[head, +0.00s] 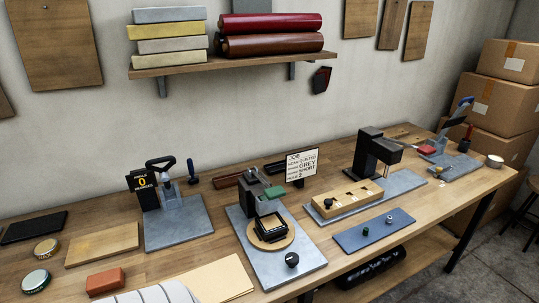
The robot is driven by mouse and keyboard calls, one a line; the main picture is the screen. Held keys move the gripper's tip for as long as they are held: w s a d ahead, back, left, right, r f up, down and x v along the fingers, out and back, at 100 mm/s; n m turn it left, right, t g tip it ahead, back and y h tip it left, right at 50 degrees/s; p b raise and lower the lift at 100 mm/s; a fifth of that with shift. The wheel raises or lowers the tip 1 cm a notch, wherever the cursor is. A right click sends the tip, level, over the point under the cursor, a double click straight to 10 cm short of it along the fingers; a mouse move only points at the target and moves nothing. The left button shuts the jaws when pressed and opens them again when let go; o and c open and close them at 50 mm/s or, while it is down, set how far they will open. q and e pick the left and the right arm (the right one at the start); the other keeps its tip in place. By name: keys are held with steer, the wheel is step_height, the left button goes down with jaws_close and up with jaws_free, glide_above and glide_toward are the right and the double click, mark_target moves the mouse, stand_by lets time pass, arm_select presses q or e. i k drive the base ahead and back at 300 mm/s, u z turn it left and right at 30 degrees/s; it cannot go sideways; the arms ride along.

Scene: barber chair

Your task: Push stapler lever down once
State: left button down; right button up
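I cannot tell for sure which device is the stapler. At the far right end of the bench, a small device with a raised, tilted blue lever (463,106) stands on a grey plate (462,168), with a red block (426,149) beside it. At the left, a press with a black looped handle (160,163) stands on another grey plate (190,226); its handle is up. In the middle, a dark device with a green part (275,192) stands over a round wooden disc (286,241). Neither gripper is in view.
A sign reading "JOB" (302,165) stands mid-bench. A black press (369,151) and a slotted wooden block (347,198) are right of it. Cardboard boxes (510,60) are stacked at the right. A shelf (235,64) hangs above. Tins, boards and cloth fill the left front.

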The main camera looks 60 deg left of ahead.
mark_target(271, 193)
steer(key=k, duration=0.85)
steer(key=u, duration=0.9)
steer(key=i, duration=0.5)
steer(key=u, duration=0.05)
